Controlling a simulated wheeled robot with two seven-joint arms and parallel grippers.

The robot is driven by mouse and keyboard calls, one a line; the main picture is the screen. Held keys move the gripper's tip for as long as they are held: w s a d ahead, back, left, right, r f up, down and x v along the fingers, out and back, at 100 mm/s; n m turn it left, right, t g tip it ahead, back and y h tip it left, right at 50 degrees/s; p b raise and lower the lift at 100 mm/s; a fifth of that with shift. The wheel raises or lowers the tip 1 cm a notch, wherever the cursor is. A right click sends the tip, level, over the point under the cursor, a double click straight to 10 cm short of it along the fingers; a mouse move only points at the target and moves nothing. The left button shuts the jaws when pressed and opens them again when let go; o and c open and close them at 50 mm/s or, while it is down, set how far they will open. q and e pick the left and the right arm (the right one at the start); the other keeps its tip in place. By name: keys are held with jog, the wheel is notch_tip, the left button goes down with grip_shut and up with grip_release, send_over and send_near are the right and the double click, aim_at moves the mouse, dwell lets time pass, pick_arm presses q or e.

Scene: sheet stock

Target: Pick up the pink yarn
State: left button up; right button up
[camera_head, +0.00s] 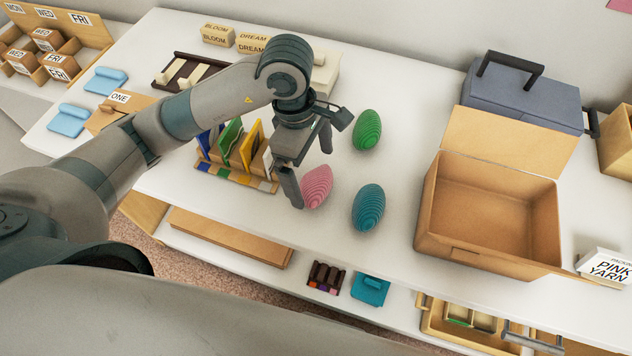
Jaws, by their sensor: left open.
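The pink yarn (318,188) is a ridged, egg-shaped ball lying on the white table, near its front edge. A blue yarn (368,208) lies to its right and a green yarn (367,130) lies farther back. My left gripper (311,178) is open and points down at the pink yarn. One finger shows at the yarn's left side and the other behind it. The gripper covers part of the yarn's upper left, and I cannot tell whether the fingers touch it. My right gripper is not in view.
An open, empty cardboard box (490,215) stands on the right, beside a "PINK YARN" card (604,268). A grey toolbox (522,95) is behind it. A rack of coloured sheets (236,160) stands close to the left of my gripper. Free table lies between the yarns and the box.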

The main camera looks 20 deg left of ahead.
aim_at(315, 178)
pick_arm(q)
jog(key=shift+d+f+p, duration=0.15)
jog(key=shift+f+p, duration=0.35)
jog(key=shift+f, duration=0.05)
jog(key=f, duration=0.2)
jog(key=p, duration=0.1)
jog(key=shift+d+f, duration=0.25)
jog(key=shift+f, duration=0.6)
jog(key=c, duration=0.9)
